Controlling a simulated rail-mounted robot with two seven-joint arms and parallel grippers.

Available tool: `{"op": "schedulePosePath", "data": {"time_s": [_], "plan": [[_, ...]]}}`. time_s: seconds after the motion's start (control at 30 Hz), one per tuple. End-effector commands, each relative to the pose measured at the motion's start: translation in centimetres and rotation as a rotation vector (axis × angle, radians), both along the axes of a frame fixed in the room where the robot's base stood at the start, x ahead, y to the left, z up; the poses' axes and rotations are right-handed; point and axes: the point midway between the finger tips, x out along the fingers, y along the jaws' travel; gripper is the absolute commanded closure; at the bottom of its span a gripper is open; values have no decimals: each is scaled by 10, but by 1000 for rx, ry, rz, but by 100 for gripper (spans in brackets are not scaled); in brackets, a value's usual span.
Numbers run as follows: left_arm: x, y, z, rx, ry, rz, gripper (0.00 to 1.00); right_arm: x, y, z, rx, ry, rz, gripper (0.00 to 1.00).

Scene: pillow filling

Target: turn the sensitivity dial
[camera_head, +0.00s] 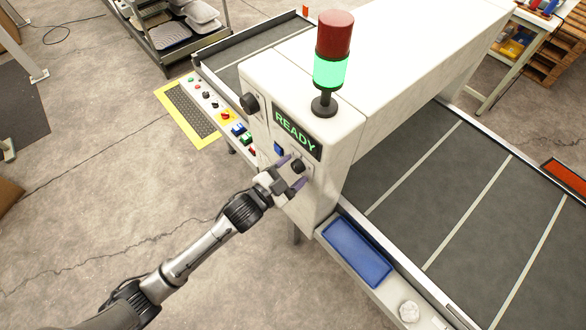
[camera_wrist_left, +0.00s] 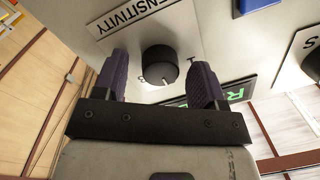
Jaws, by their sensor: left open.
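The sensitivity dial (camera_wrist_left: 160,66) is a round black knob on a white panel, below a label reading "SENSITIVITY" in the left wrist view. In the head view the dial (camera_head: 298,166) sits on the machine's end face, under the green "READY" display (camera_head: 295,131). My left gripper (camera_head: 291,172) is open at the panel. In the left wrist view its purple fingers (camera_wrist_left: 160,75) stand one on each side of the dial, with visible gaps. I cannot tell how deep the fingertips reach around it. My right gripper is not in view.
A blue button (camera_head: 279,149) is close beside the dial. Another black knob (camera_head: 250,103) is higher on the panel. A red and green light tower (camera_head: 333,62) stands on top. A blue tray (camera_head: 357,251) lies by the conveyor (camera_head: 440,190).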

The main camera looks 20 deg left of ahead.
Motion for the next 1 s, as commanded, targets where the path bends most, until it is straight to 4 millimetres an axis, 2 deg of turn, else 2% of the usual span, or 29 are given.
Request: {"op": "schedulePosePath", "data": {"time_s": [0.4,0.9,1.0], "plan": [[4,-2,0,0,-1,-1,36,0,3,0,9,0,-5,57],[4,-2,0,0,0,0,84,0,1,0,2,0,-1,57],[4,-2,0,-3,1,0,85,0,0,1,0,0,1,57]]}}
